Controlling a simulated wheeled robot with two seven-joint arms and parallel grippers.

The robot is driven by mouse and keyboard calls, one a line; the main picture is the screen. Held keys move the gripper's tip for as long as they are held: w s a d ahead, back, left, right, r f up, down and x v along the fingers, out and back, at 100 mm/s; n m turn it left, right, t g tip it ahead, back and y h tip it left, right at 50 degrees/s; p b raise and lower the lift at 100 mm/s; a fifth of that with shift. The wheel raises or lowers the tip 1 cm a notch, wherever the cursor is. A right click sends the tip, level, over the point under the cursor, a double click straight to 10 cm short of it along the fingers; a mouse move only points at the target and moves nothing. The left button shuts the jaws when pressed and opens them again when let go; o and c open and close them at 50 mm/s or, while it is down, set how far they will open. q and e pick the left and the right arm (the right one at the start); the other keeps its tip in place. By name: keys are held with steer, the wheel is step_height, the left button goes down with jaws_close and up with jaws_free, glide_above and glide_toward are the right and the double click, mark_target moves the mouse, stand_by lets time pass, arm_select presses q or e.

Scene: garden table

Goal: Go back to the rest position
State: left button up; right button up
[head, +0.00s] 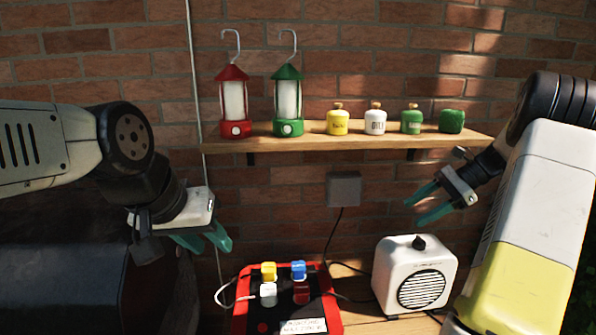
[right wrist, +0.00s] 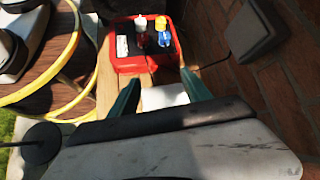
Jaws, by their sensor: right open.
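My left gripper (head: 208,243), with teal fingers, hangs at the left in the head view, above and left of the red board. I cannot tell whether its fingers are apart. My right gripper (head: 412,212) is open and empty, in the air below the shelf's right part and above the white box with a round grille (head: 414,275). Its two teal fingers also show apart in the right wrist view (right wrist: 160,76), with nothing held between them. Part of a white surface (right wrist: 164,97) shows beyond and between those fingers.
A wooden shelf (head: 350,142) holds a red lantern (head: 234,105), a green lantern (head: 288,105) and several small canisters. Below, a red-edged board (head: 238,318) carries coloured blocks on the table. A grey wall box (head: 344,188) has a cable. The brick wall stands close behind.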

steer(key=s+a+r+n+h, duration=0.3)
steer(key=s+a+r+n, duration=0.25)
steer(key=a, duration=0.35)
steer(key=s+a+n+t+h, duration=0.1)
steer(key=s+a+n, duration=0.2)
steer(key=s, duration=0.3)
steer(key=s+a+r+n+t+h, duration=0.1)
steer(key=s+a+n+t+h, duration=0.1)
steer(key=s, duration=0.4)
steer(key=s+a+n+t+h, duration=0.1)
steer(key=s+a+n, duration=0.3)
steer(key=s+n, duration=0.2)
steer(key=shift+a+r+t, duration=0.3)
steer(key=shift+a+r, duration=0.05)
steer(key=shift+r, duration=0.05)
